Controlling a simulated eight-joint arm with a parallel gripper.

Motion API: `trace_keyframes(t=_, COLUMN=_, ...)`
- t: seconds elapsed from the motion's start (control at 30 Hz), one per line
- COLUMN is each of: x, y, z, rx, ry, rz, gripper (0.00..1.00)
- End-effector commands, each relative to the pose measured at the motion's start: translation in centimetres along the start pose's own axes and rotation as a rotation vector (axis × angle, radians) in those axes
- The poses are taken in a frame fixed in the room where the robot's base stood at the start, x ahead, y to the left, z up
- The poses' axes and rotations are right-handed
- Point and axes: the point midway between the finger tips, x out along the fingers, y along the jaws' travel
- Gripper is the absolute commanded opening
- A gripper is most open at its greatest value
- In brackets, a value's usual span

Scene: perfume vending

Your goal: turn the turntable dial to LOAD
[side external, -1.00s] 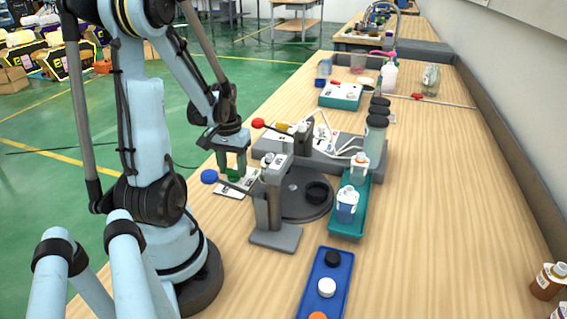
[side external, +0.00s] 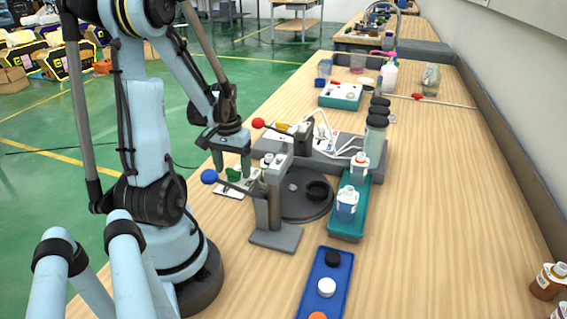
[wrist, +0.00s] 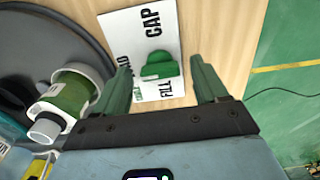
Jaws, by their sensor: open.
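The green dial (side external: 233,175) sits on a white label plate (side external: 226,190) at the table's left edge. In the wrist view the dial (wrist: 160,66) shows near the plate's middle, with CAP above it, FILL below it and a partly hidden word at the left. I cannot tell for sure which word it points to. My gripper (side external: 232,170) is open above the plate. In the wrist view its two green fingers (wrist: 158,74) stand on either side of the dial, apart from it. The dark round turntable (side external: 305,204) lies to the right of the plate.
A grey press stand (side external: 275,236) with a blue-knobbed lever (side external: 209,176) stands close to the gripper. A green-banded bottle (wrist: 70,92) is near the left finger. A teal tray (side external: 347,226) holds bottles. A blue tray (side external: 327,272) holds caps. The table's right side is mostly clear.

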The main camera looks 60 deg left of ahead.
Motion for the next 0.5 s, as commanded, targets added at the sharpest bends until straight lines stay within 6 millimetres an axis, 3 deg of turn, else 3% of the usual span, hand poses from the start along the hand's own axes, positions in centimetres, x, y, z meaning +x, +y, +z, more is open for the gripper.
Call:
trace_keyframes(t=0.27, x=-0.8, y=0.0, z=0.0, rx=0.0, ry=0.0, rz=0.0, gripper=0.72)
trace_keyframes(t=0.5, x=-3.8, y=0.0, z=0.0, rx=0.0, ry=0.0, rz=0.0, gripper=0.72)
